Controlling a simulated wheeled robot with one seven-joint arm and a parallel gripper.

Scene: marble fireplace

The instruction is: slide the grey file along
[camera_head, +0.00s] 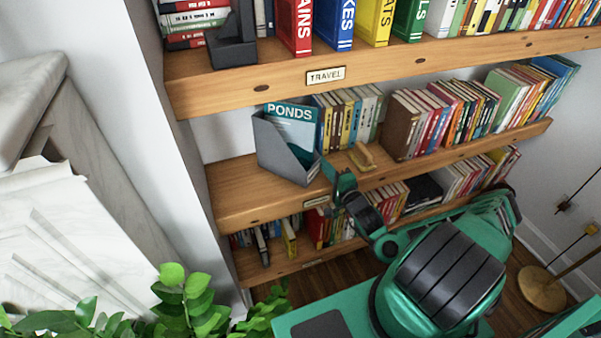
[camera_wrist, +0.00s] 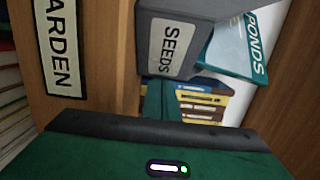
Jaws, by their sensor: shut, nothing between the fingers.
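The grey file (camera_head: 283,158) stands on the middle wooden shelf in the head view, with a teal book marked PONDS (camera_head: 290,116) in it. In the wrist view the file (camera_wrist: 205,12) shows its white SEEDS label, and the PONDS book (camera_wrist: 235,48) leans out of it. My gripper (camera_head: 342,182) is at the right side of the file, close to its front corner. In the wrist view my gripper's fingers (camera_wrist: 161,100) are shut and empty, right beside the file's side. I cannot tell whether they touch it.
A small wooden object (camera_head: 362,157) lies right of my gripper, before a row of upright books (camera_head: 347,118). The shelf is bare left of the file (camera_head: 232,185). The TRAVEL shelf (camera_head: 215,88) hangs above; a lower shelf holds more books. A leafy plant (camera_head: 190,300) stands in front.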

